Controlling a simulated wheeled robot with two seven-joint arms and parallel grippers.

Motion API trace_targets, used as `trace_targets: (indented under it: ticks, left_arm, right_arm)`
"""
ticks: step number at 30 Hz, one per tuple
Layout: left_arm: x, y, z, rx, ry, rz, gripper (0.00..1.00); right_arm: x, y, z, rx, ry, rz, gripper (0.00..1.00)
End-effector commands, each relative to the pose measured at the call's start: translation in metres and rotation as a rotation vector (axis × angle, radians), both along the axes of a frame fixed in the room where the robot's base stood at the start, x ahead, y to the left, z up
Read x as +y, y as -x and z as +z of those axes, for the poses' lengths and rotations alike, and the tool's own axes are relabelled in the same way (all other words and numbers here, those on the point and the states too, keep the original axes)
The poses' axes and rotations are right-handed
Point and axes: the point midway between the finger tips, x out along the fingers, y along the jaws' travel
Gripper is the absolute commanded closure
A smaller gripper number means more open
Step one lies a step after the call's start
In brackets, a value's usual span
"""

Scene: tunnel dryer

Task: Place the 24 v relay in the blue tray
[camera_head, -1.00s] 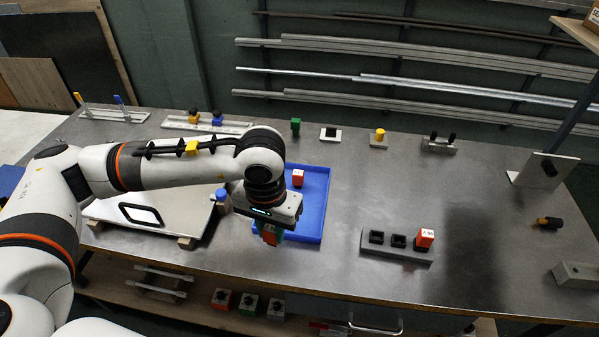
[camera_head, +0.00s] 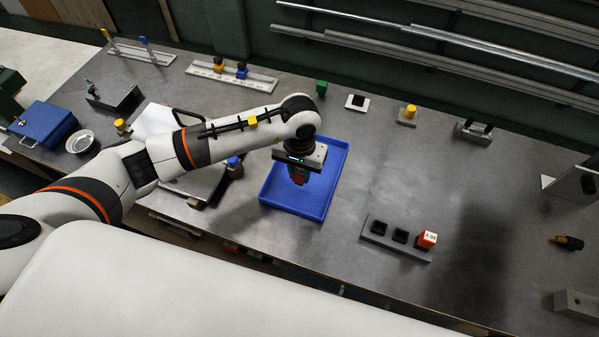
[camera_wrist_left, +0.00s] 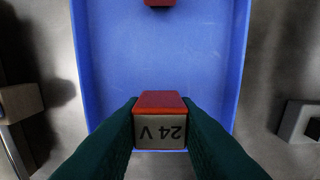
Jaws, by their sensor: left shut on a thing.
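The 24 V relay (camera_wrist_left: 160,132) is a red block with a white face reading "24 V", upside down in the left wrist view. My left gripper (camera_wrist_left: 160,108) is shut on it, a dark green finger on each side. The blue tray (camera_wrist_left: 92,95) lies below. In the head view my left gripper (camera_head: 299,178) hangs over the blue tray (camera_head: 279,204), and the relay is mostly hidden there. A second red block (camera_wrist_left: 160,3) is in the tray, cut by the top edge of the wrist view. My right gripper is not in view.
A dark socket block (camera_head: 380,243) with a red relay (camera_head: 427,240) at its right end stands right of the tray. A blue-knobbed part (camera_head: 233,163) and a pale board (camera_head: 157,122) are at the left. The table between tray and socket block is clear.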

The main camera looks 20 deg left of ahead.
Motion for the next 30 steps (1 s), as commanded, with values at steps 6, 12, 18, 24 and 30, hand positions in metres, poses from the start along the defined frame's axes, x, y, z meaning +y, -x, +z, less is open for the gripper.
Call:
trace_targets:
  ticks: [6,12,18,24,30]
  left_arm:
    - [0.0,0.001,-0.025,0.002,0.0,0.0,1.0]
    - [0.0,0.0,-0.027,0.001,0.0,-0.001,1.0]
    - [0.0,0.0,-0.031,0.0,0.0,-0.001,1.0]
    - [0.0,0.0,-0.03,0.001,0.0,-0.001,0.52]
    - [0.0,0.0,-0.03,0.001,0.0,-0.001,0.52]
  right_arm:
    - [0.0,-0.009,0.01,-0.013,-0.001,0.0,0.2]
    - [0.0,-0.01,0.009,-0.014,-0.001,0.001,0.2]
    - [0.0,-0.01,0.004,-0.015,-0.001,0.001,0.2]
    - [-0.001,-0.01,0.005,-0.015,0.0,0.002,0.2]
    - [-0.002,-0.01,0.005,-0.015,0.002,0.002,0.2]
